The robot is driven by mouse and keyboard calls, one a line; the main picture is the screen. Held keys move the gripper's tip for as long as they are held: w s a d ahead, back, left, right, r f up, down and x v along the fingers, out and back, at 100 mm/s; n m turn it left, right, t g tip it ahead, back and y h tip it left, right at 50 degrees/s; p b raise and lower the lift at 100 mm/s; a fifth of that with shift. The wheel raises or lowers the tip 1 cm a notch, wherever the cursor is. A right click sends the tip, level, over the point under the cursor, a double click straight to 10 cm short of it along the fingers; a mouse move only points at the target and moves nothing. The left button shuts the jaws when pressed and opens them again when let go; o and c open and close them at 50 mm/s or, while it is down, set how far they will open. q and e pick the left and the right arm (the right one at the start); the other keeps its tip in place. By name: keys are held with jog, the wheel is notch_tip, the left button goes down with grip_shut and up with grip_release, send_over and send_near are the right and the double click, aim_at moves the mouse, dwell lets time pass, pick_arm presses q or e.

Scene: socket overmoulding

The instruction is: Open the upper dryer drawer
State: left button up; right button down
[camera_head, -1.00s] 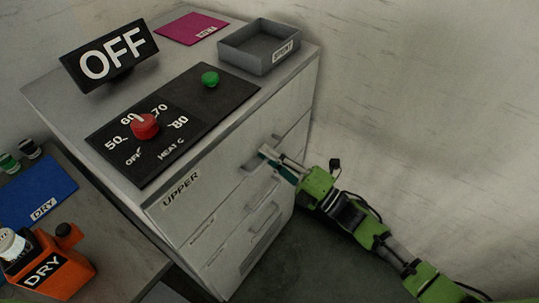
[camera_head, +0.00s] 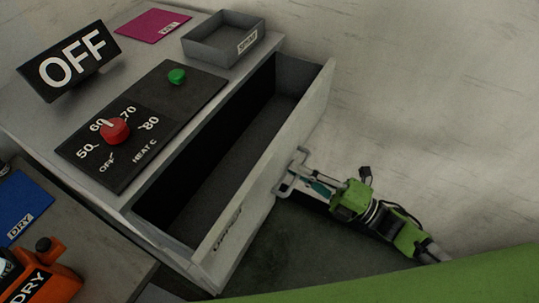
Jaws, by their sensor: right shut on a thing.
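The upper dryer drawer (camera_head: 270,160) is pulled well out of the grey dryer cabinet, and its dark inside shows, empty as far as I can see. Its front carries the UPPER label, seen at a steep angle. My right gripper (camera_head: 302,178) is at the bar handle (camera_head: 284,188) on the drawer's front and is shut on it. My left gripper is not in view.
On the cabinet top are an OFF sign (camera_head: 69,58), a red heat knob (camera_head: 115,130), a green button (camera_head: 177,76), a grey tray (camera_head: 215,46) and a magenta mat (camera_head: 153,25). A blue mat (camera_head: 20,200) and an orange DRY container (camera_head: 45,278) are at the left. A pale wall stands at the right.

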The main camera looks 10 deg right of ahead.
jog(key=r+v, duration=0.1)
jog(key=v, duration=0.8)
jog(key=shift+s+d+r, duration=0.2)
jog(key=shift+d+r, duration=0.05)
jog(key=shift+r, duration=0.05)
jog(key=c, duration=2.5)
grip_release()
jog(key=v, duration=1.2)
